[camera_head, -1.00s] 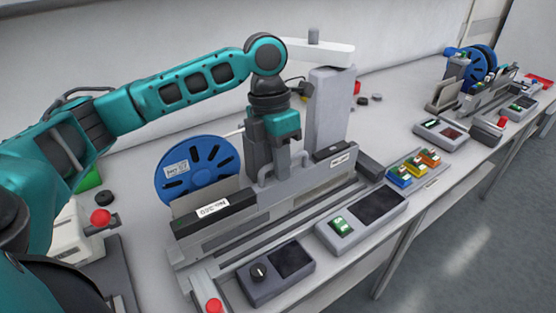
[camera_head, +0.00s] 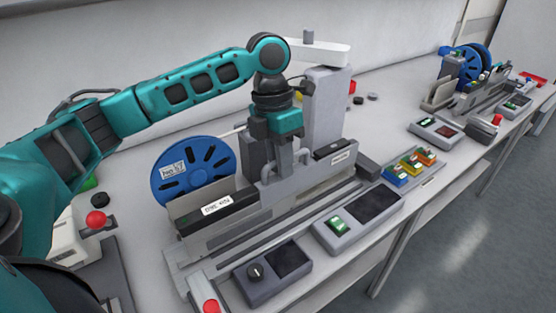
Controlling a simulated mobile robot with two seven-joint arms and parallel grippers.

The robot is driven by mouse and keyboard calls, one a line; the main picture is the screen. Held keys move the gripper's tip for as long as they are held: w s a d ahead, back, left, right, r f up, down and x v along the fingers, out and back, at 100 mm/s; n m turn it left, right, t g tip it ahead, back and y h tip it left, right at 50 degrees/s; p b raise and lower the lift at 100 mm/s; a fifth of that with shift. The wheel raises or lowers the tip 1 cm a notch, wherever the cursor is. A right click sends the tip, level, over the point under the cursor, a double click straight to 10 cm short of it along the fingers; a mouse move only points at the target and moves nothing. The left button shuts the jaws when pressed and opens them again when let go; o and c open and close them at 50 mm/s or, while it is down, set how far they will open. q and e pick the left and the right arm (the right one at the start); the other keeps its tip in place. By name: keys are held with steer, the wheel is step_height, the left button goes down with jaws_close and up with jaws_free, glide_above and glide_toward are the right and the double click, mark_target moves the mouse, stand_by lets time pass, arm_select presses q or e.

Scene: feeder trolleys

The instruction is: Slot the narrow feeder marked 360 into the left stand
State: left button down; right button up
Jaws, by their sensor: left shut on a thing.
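A long, narrow grey feeder (camera_head: 236,226) with a dark block and a white label at its near end lies lengthwise over the left stand (camera_head: 180,262). The label's print is too blurred to read surely. My left gripper (camera_head: 286,164) points down and is shut on the feeder's handle, near the middle of its top. The feeder looks roughly level and lined up with the stand's rails. I cannot tell whether its underside rests in the slot, as the body hides it. My right gripper is not in view.
A blue reel (camera_head: 194,170) stands behind the feeder, and a grey column (camera_head: 327,108) rises behind my gripper. Control boxes (camera_head: 272,272) (camera_head: 358,218) line the front edge. A second stand with a blue reel (camera_head: 468,64) is far right.

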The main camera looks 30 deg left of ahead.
arm_select(q)
steer(key=shift+w+d+r, duration=0.15)
steer(key=shift+w+d, duration=0.15)
steer(key=shift+w, duration=0.4)
steer(key=c, duration=1)
jaws_free()
steer(key=shift+s+f, duration=0.1)
steer(key=shift+f, duration=0.1)
steer(key=r, duration=0.4)
steer(key=a+r, duration=0.1)
steer(key=r, duration=0.3)
steer(key=w+a+r, duration=0.1)
steer(key=r, duration=0.4)
steer(key=shift+a, duration=0.2)
steer(key=shift+f, duration=0.1)
